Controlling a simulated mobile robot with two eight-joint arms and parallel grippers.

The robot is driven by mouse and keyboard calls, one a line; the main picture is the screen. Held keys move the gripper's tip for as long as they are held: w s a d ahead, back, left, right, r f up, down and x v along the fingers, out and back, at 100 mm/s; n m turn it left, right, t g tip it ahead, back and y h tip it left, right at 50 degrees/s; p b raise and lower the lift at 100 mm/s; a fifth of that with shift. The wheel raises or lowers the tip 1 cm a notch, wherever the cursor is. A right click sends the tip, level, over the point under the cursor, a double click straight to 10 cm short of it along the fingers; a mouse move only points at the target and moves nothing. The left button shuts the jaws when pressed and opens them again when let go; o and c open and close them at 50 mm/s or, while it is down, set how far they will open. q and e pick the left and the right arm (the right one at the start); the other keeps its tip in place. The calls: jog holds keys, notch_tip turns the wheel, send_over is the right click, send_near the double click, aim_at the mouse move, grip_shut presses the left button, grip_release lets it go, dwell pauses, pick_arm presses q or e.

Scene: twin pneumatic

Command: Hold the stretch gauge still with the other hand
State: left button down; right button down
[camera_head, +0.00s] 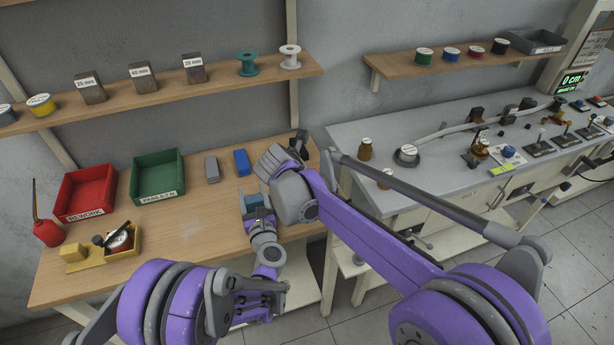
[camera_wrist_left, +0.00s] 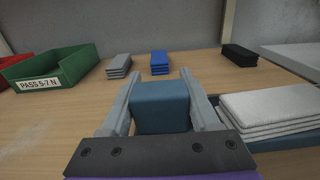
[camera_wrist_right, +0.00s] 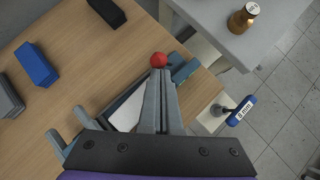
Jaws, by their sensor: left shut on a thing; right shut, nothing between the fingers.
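My left gripper (camera_head: 257,208) is shut on a teal block (camera_wrist_left: 162,105), which sits between its two grey fingers in the left wrist view (camera_wrist_left: 160,100); the block is probably part of the stretch gauge. My right gripper (camera_wrist_right: 160,75) is shut with nothing between its fingers. A red ball knob (camera_wrist_right: 159,59) shows just at its fingertips; I cannot tell whether they touch. A teal piece (camera_wrist_right: 183,70) lies beside the knob, near the bench's edge. A stack of pale strips (camera_wrist_left: 265,112) rests right of the held block.
Grey (camera_head: 211,168), blue (camera_head: 241,162) and black (camera_wrist_left: 239,55) strip stacks lie towards the back of the wooden bench. A green bin (camera_head: 157,177) and a red bin (camera_head: 85,192) stand left. A grey bench (camera_head: 350,135) stands right, past a gap.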

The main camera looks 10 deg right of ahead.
jog(key=shift+d+r, duration=0.1)
jog(key=shift+d, duration=0.05)
jog(key=shift+w+d+r+m+g+y, duration=0.15)
jog(key=shift+d+r+y, duration=0.1)
jog(key=shift+d+y, duration=0.35)
jog(key=shift+d+r+m+g+y, duration=0.1)
jog(key=shift+d+r+m+y, duration=0.1)
jog(key=shift+d+y, duration=0.4)
jog(key=shift+w+d+r+m+g+y, duration=0.15)
jog(key=shift+d+r+y, duration=0.2)
jog(key=shift+d, duration=0.45)
jog(key=shift+w+d+f, duration=0.1)
jog(key=shift+d, duration=0.85)
jog(key=shift+w+d+f, duration=0.1)
jog(key=shift+d, duration=0.8)
jog(key=shift+r, duration=0.1)
jog(key=shift+r, duration=0.75)
jog(key=s+d+v, duration=0.1)
jog(key=v, duration=1.2)
jog(key=shift+s+f, duration=0.15)
jog(key=shift+f, duration=0.1)
